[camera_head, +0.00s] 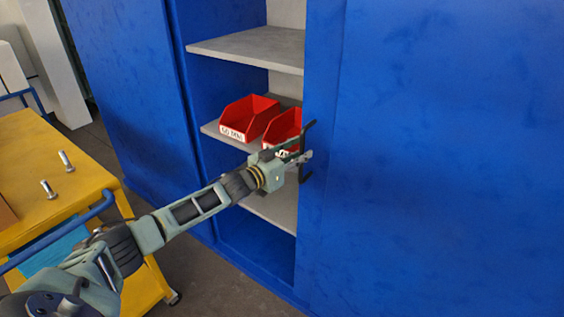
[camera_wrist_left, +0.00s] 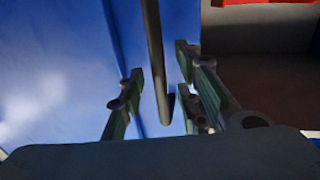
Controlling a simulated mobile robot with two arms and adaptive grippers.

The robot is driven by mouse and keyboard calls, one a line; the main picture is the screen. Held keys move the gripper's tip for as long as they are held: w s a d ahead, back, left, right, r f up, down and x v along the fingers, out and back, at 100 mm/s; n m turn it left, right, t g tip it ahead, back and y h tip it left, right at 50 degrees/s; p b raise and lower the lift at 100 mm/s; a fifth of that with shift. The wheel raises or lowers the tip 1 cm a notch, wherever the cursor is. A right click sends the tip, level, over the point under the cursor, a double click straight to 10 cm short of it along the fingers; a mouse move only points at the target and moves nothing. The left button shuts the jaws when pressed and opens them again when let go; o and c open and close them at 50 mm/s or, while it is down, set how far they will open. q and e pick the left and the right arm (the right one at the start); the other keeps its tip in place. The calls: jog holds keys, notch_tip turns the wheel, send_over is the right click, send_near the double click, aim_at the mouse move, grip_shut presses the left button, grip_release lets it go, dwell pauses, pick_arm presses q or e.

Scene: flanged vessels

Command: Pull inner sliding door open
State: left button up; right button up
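The blue sliding door (camera_head: 325,220) stands to the right of the open part of the cabinet. A dark bar handle (camera_head: 311,128) is on its left edge. In the left wrist view the handle (camera_wrist_left: 154,50) runs upright between the two fingers of my left gripper (camera_wrist_left: 165,95). The fingers are apart, with visible gaps beside the bar, so the gripper is open around it. In the head view my left gripper (camera_head: 301,157) is at the handle, and its fingers partly hide the handle's middle. My right gripper is in neither view.
The cabinet opening shows grey shelves (camera_head: 255,47) with red bins (camera_head: 250,115) behind my left gripper. Another blue panel (camera_head: 125,90) stands left of the opening. A yellow cart (camera_head: 85,185) with bolts on top stands at the left, close to my left arm.

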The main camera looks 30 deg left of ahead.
pick_arm(q)
jog(key=v, duration=1)
jog(key=shift+s, duration=0.35)
jog(key=shift+a+r, duration=0.1)
